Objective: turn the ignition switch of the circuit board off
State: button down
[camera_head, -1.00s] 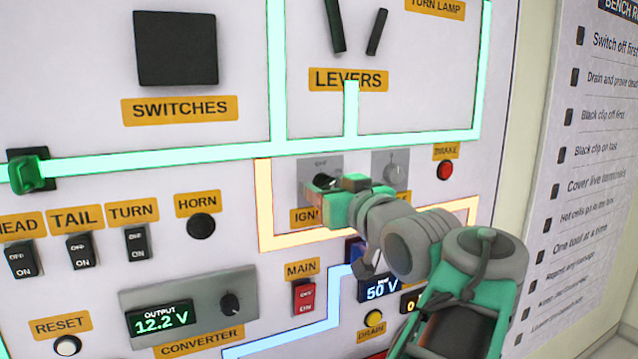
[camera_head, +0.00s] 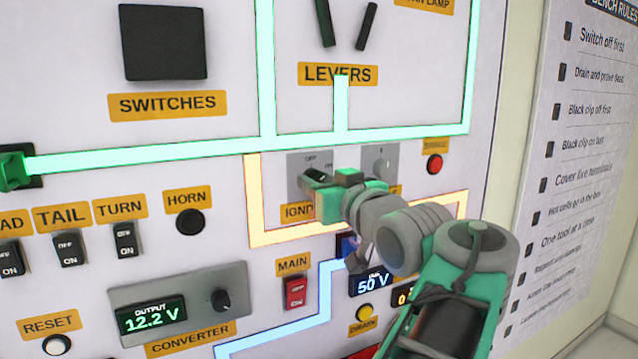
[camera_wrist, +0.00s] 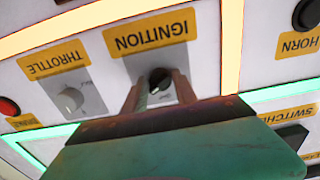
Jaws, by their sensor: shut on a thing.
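The ignition switch (camera_wrist: 160,80) is a black rotary knob on a grey plate, under an orange IGNITION label in the wrist view, which shows the panel upside down. My gripper (camera_wrist: 160,90) has its two fingers on either side of the knob and is shut on it. In the head view, my gripper (camera_head: 318,183) reaches the ignition plate (camera_head: 300,162) on the circuit board (camera_head: 80,110). The gripper and wrist hide much of the knob and part of the label there. The exact knob angle is hard to tell.
The throttle knob (camera_wrist: 71,99) sits on its own plate beside the ignition. The red brake button (camera_head: 434,164) is to the right. The horn button (camera_head: 190,221) and MAIN switch (camera_head: 295,292) are left and below. A rules board (camera_head: 590,150) stands at right.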

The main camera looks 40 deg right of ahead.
jog(key=shift+f+b, duration=0.15)
jog(key=shift+b, duration=0.3)
jog(key=shift+d+r+n+b, duration=0.1)
jog(key=shift+n+b, duration=2.85)
jog(key=shift+b, duration=0.4)
jog(key=shift+r+n+b, duration=0.1)
jog(key=shift+n+b, duration=2.85)
jog(key=shift+b, duration=0.4)
jog(key=c, duration=1)
grip_release()
jog(key=shift+c, duration=0.2)
